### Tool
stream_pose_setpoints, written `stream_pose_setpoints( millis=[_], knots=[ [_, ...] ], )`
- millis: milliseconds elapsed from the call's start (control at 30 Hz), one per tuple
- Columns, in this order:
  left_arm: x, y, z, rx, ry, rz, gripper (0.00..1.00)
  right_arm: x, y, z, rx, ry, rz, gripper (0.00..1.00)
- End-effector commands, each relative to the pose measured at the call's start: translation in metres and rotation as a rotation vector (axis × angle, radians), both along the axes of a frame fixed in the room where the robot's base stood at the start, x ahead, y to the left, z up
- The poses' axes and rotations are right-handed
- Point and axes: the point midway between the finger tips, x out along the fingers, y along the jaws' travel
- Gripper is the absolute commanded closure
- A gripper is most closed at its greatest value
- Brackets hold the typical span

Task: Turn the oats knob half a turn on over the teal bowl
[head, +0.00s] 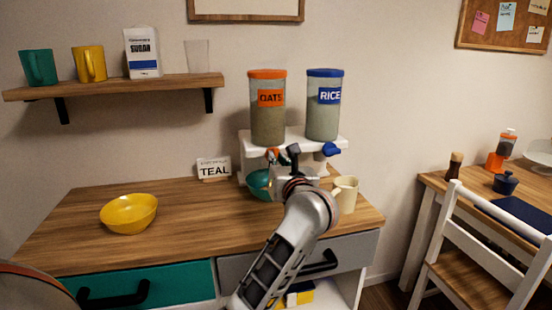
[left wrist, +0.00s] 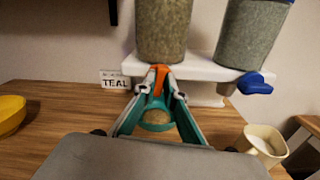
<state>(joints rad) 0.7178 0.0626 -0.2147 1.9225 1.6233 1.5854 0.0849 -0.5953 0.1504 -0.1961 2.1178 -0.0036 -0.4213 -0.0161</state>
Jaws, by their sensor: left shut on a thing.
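The oats dispenser (head: 268,122) is a clear canister with an orange lid and label on a white stand (head: 327,144). Its orange knob (head: 272,153) sits at the front below the canister. In the left wrist view the knob (left wrist: 160,74) stands between my fingertips. My left gripper (head: 283,156) is shut on it, covering part of it. The teal bowl (head: 258,184) is under the oats side, partly hidden by my gripper. In the left wrist view the bowl (left wrist: 146,105) shows tan contents (left wrist: 155,118). My right gripper is not in view.
The rice dispenser (head: 323,118) with its blue knob (head: 331,149) stands to the right. A cream jug (head: 346,193) is close to my wrist's right. A TEAL card (head: 213,168) stands left of the stand. A yellow bowl (head: 129,213) is at the left; counter between is clear.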

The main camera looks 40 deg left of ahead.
Motion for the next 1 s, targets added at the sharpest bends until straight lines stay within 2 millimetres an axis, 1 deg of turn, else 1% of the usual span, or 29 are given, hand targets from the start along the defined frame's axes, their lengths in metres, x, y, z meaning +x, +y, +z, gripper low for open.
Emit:
stream_pose_setpoints(
  millis=[33, 67, 200, 267, 433, 533, 667, 700, 767, 867, 1000],
  knots=[
    [-0.001, 0.000, 0.004, 0.012, 0.015, -0.001, 1.00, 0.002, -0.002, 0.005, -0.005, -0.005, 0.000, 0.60],
    [-0.001, -0.001, 0.006, 0.023, 0.025, -0.001, 1.00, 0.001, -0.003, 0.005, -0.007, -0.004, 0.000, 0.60],
    [-0.001, -0.001, 0.008, 0.084, 0.097, 0.000, 1.00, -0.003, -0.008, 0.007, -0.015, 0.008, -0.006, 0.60],
    [0.000, -0.001, 0.009, 0.117, 0.136, 0.000, 1.00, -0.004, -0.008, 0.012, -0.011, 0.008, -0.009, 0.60],
    [0.000, -0.002, 0.010, 0.220, 0.258, 0.000, 1.00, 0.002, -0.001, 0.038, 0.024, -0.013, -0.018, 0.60],
    [0.001, -0.002, 0.009, 0.281, 0.332, -0.001, 1.00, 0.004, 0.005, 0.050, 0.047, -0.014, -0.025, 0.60],
    [0.001, -0.003, 0.007, 0.362, 0.428, -0.001, 1.00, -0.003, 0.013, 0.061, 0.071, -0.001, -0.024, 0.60],
    [0.002, -0.003, 0.007, 0.388, 0.458, -0.001, 1.00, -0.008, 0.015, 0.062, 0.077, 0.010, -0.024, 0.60],
    [0.002, -0.003, 0.006, 0.425, 0.503, -0.001, 1.00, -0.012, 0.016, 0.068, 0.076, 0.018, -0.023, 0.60],
    [0.002, -0.003, 0.004, 0.486, 0.576, -0.002, 1.00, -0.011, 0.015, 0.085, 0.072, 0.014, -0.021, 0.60],
    [0.002, -0.003, 0.002, 0.571, 0.680, -0.004, 1.00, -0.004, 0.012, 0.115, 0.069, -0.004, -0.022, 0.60]
  ],
)
